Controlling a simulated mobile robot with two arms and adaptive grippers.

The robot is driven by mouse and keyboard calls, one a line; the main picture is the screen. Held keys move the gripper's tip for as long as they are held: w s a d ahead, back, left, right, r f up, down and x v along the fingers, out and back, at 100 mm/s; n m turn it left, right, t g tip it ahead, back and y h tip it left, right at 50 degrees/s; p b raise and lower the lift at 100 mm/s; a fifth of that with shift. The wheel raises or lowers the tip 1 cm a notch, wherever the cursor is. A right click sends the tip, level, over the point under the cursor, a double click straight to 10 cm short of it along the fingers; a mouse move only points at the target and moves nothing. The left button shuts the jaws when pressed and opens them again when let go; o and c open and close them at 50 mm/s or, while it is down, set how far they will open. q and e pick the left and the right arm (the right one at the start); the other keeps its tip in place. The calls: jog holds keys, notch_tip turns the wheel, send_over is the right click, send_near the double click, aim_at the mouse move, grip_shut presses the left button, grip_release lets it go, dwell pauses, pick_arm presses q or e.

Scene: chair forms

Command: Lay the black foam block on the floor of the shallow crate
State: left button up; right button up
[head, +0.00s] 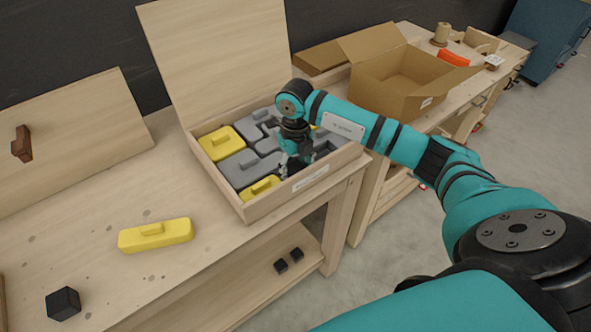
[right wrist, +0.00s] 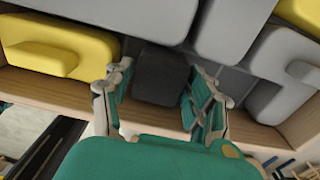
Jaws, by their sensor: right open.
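The shallow crate (head: 228,190) is a wooden box on the bench, with yellow and grey handled shapes in it. My right gripper (head: 296,172) reaches down inside its front part. In the right wrist view the gripper (right wrist: 160,90) is open, its fingers on either side of a black block (right wrist: 158,76). That block sits low by the crate's wall (right wrist: 80,88), between a yellow piece (right wrist: 60,52) and a grey piece (right wrist: 275,95). Whether it lies flat on the floor I cannot tell. Another black block (head: 63,303) lies on the bench at front left. My left gripper is out of view.
A yellow handled piece (head: 156,235) lies on the bench left of the crate. An upright wooden panel (head: 220,60) rises behind the crate. An open cardboard box (head: 410,75) stands behind right. Two small black blocks (head: 281,266) rest on the lower shelf.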

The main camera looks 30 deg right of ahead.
aim_at(295, 167)
notch_tip(295, 167, up, 10)
jog(key=shift+f+b, duration=0.15)
jog(key=shift+b, duration=1.1)
jog(key=shift+r, duration=0.7)
